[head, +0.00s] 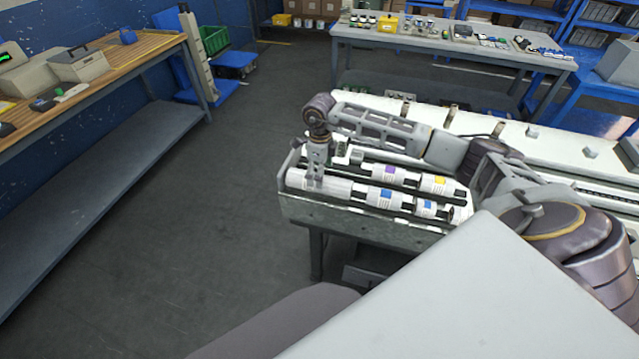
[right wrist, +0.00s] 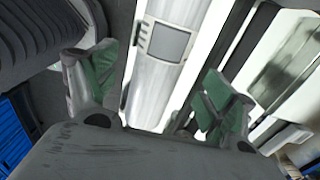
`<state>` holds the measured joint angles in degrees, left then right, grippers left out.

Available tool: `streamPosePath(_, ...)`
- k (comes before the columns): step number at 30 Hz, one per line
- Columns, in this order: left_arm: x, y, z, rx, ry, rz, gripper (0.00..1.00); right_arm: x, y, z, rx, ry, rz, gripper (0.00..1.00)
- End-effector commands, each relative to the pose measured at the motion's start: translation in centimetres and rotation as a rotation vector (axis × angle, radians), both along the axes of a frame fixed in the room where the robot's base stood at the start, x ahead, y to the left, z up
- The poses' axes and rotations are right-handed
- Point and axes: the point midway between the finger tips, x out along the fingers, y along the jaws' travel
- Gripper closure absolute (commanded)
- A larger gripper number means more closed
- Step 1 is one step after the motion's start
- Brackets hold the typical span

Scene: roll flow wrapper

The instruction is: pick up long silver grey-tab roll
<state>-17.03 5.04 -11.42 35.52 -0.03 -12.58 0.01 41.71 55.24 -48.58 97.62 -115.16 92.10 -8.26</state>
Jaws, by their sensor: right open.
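The long silver roll with a grey tab (right wrist: 165,42) runs through the middle of the right wrist view, between the two green-padded fingers of my right gripper (right wrist: 158,84). Those fingers stand apart, one on each side of the roll, with no clear contact. In the head view the right gripper (head: 315,182) points down over the left end of the roll tray (head: 345,213). A silver roll (head: 338,189) lies under it there, partly hidden by the fingers. My left gripper is not in view.
Other rolls share the tray, with purple (head: 389,172), yellow (head: 439,182) and blue (head: 386,194) tabs. A white machine bed (head: 540,152) lies behind the tray. A wooden bench (head: 110,62) is at left, and the floor between is clear.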

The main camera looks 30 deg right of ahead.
Motion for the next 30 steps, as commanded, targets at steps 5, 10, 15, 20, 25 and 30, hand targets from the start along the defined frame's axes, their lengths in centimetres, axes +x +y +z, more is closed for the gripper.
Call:
streamPosePath(5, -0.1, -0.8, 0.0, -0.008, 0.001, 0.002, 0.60, 0.0, 0.0, 0.0, 0.000, 0.000, 0.000, 0.16)
streamPosePath(10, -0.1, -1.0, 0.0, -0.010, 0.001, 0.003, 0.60, 0.0, 0.0, -0.2, 0.001, 0.001, 0.000, 0.16)
streamPosePath(15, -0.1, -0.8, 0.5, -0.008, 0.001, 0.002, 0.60, -0.1, 0.1, -1.3, 0.002, 0.004, 0.000, 0.16)
streamPosePath(20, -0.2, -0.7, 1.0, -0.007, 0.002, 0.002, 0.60, 0.0, 0.2, -3.0, 0.001, 0.003, 0.001, 0.16)
streamPosePath(25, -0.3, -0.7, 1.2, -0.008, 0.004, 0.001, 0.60, 0.1, 0.1, -4.7, 0.000, 0.001, 0.001, 0.16)
streamPosePath(30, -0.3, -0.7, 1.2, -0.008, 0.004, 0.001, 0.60, 0.1, 0.1, -5.2, 0.001, 0.001, 0.000, 0.16)
